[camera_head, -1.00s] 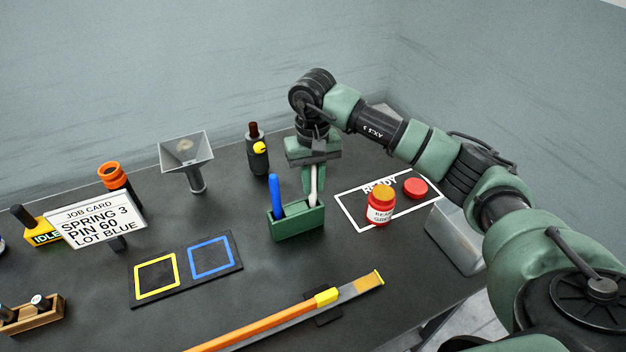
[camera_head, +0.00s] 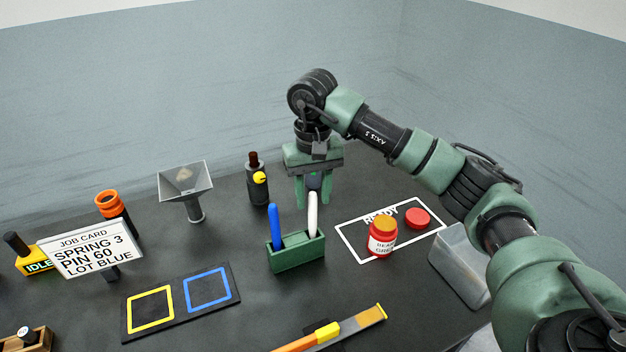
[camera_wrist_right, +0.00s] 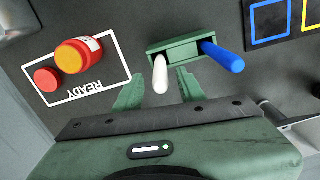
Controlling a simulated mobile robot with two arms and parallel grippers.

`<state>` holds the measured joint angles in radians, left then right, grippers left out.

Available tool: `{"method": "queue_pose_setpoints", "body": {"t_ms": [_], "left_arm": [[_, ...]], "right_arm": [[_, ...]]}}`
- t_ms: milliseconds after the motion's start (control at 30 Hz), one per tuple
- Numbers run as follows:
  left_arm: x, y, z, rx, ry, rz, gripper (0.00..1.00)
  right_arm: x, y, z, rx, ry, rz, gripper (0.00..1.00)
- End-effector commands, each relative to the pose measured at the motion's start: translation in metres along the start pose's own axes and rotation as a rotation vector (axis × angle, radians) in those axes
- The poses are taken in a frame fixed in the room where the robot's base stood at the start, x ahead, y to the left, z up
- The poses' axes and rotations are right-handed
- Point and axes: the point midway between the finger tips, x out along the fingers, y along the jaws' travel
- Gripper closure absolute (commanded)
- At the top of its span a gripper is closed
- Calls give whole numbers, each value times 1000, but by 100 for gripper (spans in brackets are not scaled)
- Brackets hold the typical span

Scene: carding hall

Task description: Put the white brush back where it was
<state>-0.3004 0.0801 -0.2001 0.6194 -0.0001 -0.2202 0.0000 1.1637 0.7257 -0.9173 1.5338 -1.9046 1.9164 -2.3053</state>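The white brush (camera_head: 312,213) stands upright in the right part of the green holder (camera_head: 297,256). The blue brush (camera_head: 275,225) stands in the left part of the same holder. My right gripper (camera_head: 313,203) is open just behind the holder, its two fingers spread apart and empty. In the right wrist view, the open fingers (camera_wrist_right: 158,90) point toward the holder (camera_wrist_right: 172,50); the white brush (camera_wrist_right: 160,74) shows in front of the gap between them, and the blue brush (camera_wrist_right: 222,57) lies to one side. My left gripper does not show.
A white READY frame (camera_head: 352,240) holds a red jar (camera_head: 382,240) and a red lid (camera_head: 417,218) right of the holder. A clear bin (camera_head: 458,265) stands beyond. A dark bottle (camera_head: 257,182) and funnel (camera_head: 186,185) stand left. A mat (camera_head: 180,300) with coloured squares lies front left.

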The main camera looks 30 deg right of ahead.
Motion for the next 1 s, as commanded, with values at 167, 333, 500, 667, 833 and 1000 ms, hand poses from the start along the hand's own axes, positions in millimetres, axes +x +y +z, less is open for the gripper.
{"method": "queue_pose_setpoints", "body": {"t_ms": [167, 333, 500, 667, 833, 1000], "left_arm": [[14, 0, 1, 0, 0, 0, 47], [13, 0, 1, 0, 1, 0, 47], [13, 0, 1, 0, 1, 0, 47], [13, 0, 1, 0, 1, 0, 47], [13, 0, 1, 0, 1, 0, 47], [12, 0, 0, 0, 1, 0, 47]], "right_arm": [[-37, 0, -1, 2, 4, -1, 60], [-60, 0, -1, 1, 1, 1, 60], [-67, 0, 0, 1, -2, 0, 60], [-67, 0, 0, 1, -2, 0, 60], [-67, 0, 0, 1, -2, 0, 60], [-68, 0, 0, 1, -2, 0, 60]]}}
